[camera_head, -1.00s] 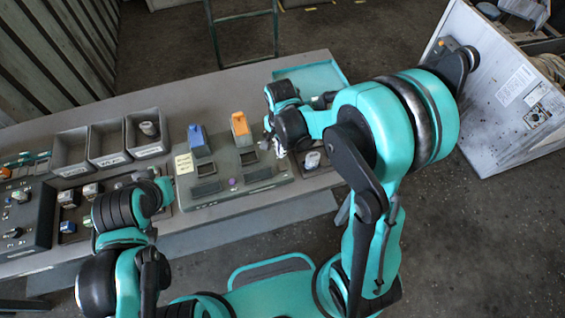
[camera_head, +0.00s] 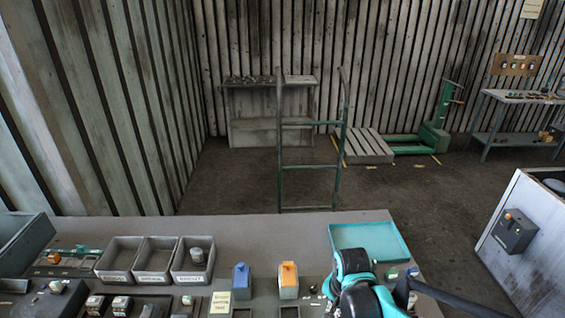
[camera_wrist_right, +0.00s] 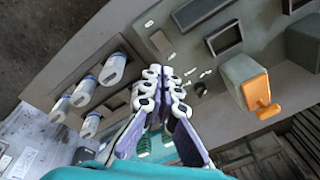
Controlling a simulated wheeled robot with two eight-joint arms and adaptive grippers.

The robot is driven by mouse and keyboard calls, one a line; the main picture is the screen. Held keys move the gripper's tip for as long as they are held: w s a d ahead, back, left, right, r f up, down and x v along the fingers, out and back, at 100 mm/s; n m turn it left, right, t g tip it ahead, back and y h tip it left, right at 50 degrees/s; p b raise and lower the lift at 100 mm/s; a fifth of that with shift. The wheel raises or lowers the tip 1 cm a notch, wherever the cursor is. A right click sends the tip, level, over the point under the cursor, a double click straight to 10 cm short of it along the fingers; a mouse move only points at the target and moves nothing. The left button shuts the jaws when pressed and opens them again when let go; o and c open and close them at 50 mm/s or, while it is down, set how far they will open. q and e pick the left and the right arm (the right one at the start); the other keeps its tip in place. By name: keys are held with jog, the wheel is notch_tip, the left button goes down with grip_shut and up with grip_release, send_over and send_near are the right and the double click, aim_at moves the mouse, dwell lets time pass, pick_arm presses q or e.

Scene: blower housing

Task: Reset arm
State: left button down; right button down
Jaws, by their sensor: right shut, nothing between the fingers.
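My right arm (camera_head: 365,290) enters at the bottom of the head view, over the right part of the workbench (camera_head: 290,225). In the right wrist view, my right gripper (camera_wrist_right: 163,90) has its fingertips together with nothing between them. It is over the bench fixture, between an orange-topped block (camera_wrist_right: 262,95) on the right and several white-capped cylindrical parts (camera_wrist_right: 112,68) on the left. The orange-topped block also shows in the head view (camera_head: 288,281), beside a blue-topped block (camera_head: 242,282). My left gripper is not in view.
Three grey bins (camera_head: 152,258) stand at the left of the bench; the right one holds a grey part (camera_head: 197,256). A turquoise tray (camera_head: 345,235) lies at the back right, close to my right arm. A white cabinet (camera_head: 530,235) stands to the right.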

jog(key=s+d+n+t+b, duration=0.3)
jog(key=s+n+t+b, duration=0.2)
jog(key=s+n+b, duration=0.3)
jog(key=shift+s+d+f+n+b, duration=0.25)
jog(key=shift+s+f+n+b, duration=0.15)
jog(key=shift+s+n, duration=0.1)
dwell(0.4)
